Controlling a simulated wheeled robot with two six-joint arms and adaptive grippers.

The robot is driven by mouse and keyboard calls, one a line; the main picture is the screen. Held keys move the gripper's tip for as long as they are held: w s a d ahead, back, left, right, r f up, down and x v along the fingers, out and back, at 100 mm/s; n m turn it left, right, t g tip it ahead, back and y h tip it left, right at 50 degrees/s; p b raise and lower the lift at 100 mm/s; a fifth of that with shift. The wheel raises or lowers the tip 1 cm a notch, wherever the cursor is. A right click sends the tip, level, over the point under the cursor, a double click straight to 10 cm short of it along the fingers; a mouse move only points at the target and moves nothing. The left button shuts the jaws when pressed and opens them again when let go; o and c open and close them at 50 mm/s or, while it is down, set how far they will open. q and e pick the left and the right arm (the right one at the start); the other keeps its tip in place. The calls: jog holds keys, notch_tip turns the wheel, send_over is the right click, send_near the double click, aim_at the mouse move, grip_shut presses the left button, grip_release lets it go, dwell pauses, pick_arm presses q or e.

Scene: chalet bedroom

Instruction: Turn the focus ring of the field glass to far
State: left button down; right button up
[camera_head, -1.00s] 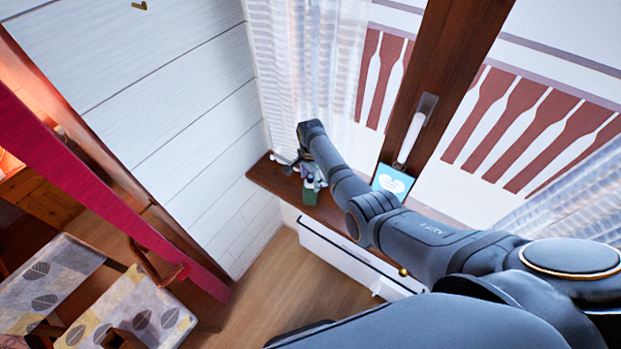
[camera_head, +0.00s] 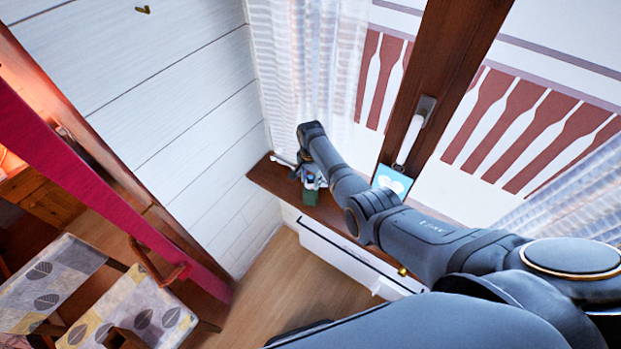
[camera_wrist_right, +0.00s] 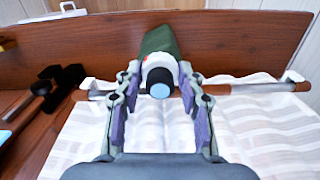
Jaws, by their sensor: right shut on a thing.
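The field glass (camera_wrist_right: 160,42) is a dark green tube with a white and dark eyepiece end and a pale blue lens. It lies on the wooden window sill, and its green end (camera_head: 311,197) shows small in the head view. My right gripper (camera_wrist_right: 158,84) has its fingers on either side of the eyepiece end and is shut on it. In the head view my right gripper (camera_head: 309,174) is at the sill's left end, partly hidden by its own wrist. The marks on the focus ring are too small to read. My left gripper is not in view.
The wooden sill (camera_head: 268,176) runs under the window. A curtain rod (camera_wrist_right: 245,88) and sheer curtain (camera_wrist_right: 260,125) lie close around the gripper. A dark wooden-handled object (camera_wrist_right: 45,90) is at left.

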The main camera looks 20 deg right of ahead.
jog(key=n, duration=0.4)
jog(key=shift+n+p, duration=0.3)
jog(key=shift+p, duration=0.1)
jog(key=shift+f+n, duration=0.1)
jog(key=shift+n, duration=1.7)
jog(key=o, duration=1.2)
